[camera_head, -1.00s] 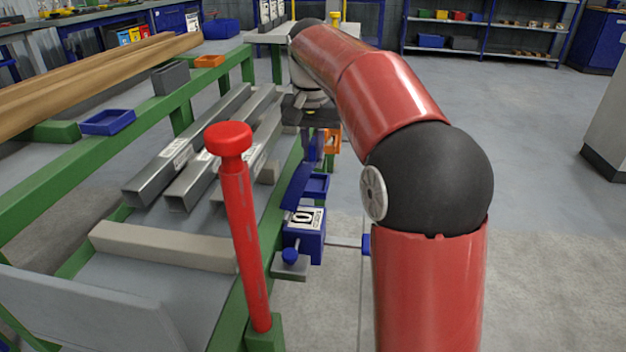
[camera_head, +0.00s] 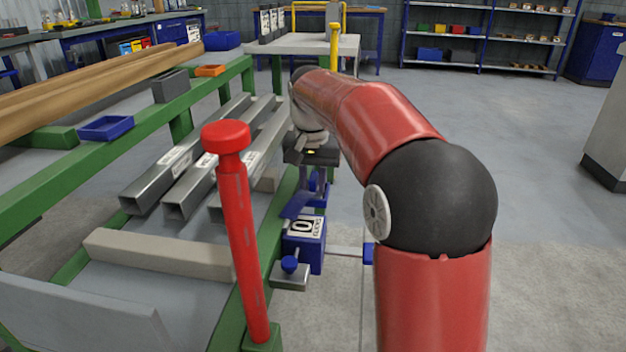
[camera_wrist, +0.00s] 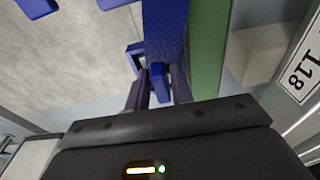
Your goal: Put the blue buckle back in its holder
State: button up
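My gripper (camera_wrist: 158,82) points downward beside the green frame of the table. Its two dark fingers stand close together, with a small blue block, which I take for the blue buckle (camera_wrist: 157,70), between their tips and against both. A small blue tray-like holder (camera_wrist: 134,50) shows just beyond the left finger. In the head view my gripper (camera_head: 313,186) is low at the table's right side, and its fingers cover most of the holder. I cannot tell whether the buckle touches the holder.
A slanted blue plate (camera_head: 297,203) and a blue box labelled 0 (camera_head: 304,243) sit close on the near side. A red post (camera_head: 236,230) stands at the front. Square steel tubes (camera_head: 190,190) lie on the green-framed table (camera_head: 262,255). Open floor (camera_head: 540,180) lies to the right.

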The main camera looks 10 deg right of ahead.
aim_at(312, 181)
jog(key=shift+o, duration=1.1)
jog(key=shift+r, duration=0.15)
notch_tip(312, 181, up, 12)
jog(key=s+p, duration=0.1)
jog(key=p, duration=0.2)
jog(key=s+n+t, duration=0.1)
jog(key=s+t, duration=0.1)
jog(key=s, duration=0.7)
jog(key=s+f+n+t, duration=0.1)
jog(key=s+f, duration=0.6)
jog(key=s, duration=0.2)
jog(key=s+f+n+t, duration=0.1)
jog(key=s+f+n, duration=0.1)
jog(key=s+f, duration=0.5)
jog(key=s, duration=0.2)
jog(key=shift+s+y, duration=0.3)
jog(key=shift+s, duration=0.1)
jog(key=shift+d+f, duration=0.1)
